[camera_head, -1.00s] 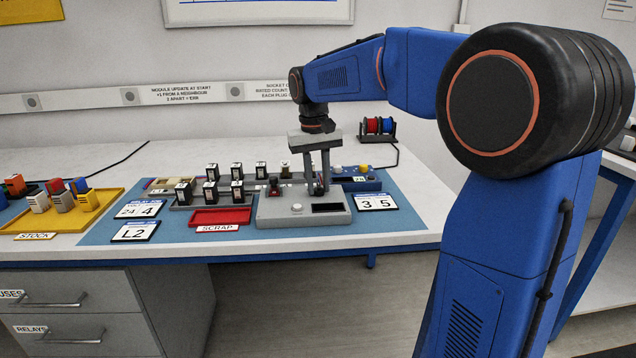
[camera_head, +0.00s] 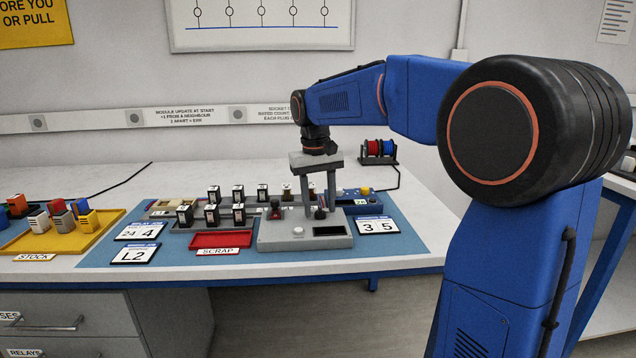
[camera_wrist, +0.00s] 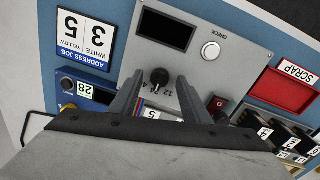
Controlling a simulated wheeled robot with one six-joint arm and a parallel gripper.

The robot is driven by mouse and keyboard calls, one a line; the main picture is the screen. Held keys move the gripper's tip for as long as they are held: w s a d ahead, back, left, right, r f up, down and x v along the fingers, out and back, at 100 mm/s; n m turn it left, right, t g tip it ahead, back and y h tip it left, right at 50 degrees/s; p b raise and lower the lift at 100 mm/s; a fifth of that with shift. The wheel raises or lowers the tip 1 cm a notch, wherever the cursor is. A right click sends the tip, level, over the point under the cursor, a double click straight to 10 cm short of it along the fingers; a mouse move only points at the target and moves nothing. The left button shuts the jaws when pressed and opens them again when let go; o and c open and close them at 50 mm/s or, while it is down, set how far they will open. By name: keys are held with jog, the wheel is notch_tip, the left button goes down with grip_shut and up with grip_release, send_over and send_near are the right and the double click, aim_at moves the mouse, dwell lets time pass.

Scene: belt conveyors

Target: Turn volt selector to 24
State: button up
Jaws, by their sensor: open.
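The volt selector (camera_wrist: 160,77) is a small black knob on a grey panel, with 12 and 24 printed beside it. Part of that scale is visible and its pointer direction is hard to make out. In the head view the knob (camera_head: 320,213) stands at the panel's back right. My gripper (camera_wrist: 159,84) is open, pointing down, with one finger on each side of the knob and gaps between. In the head view my gripper (camera_head: 320,208) is over the panel's back right part. The grey panel (camera_head: 275,241) also has a white CHECK button (camera_wrist: 210,51) and a dark window (camera_wrist: 166,29).
A red rocker or knob (camera_head: 275,209) sits left of the selector. A red SCRAP tray (camera_head: 221,240) and upright modules (camera_head: 239,194) stand to the left. A blue unit (camera_head: 362,208) is behind right. Cards (camera_head: 376,225) lie on the blue mat.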

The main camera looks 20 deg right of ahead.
aim_at(316, 213)
notch_tip(316, 213, up, 17)
jog(key=a, duration=0.1)
dwell(0.4)
dwell(0.4)
jog(key=s+d+f+t, duration=0.2)
jog(key=s+f+t, duration=0.2)
jog(key=s+f, duration=2.4)
jog(key=s, duration=0.4)
jog(key=shift+s+d+f+n+t+y, duration=0.2)
jog(key=shift+s+d+n+t+y, duration=0.05)
jog(key=shift+d+n+t+y, duration=0.15)
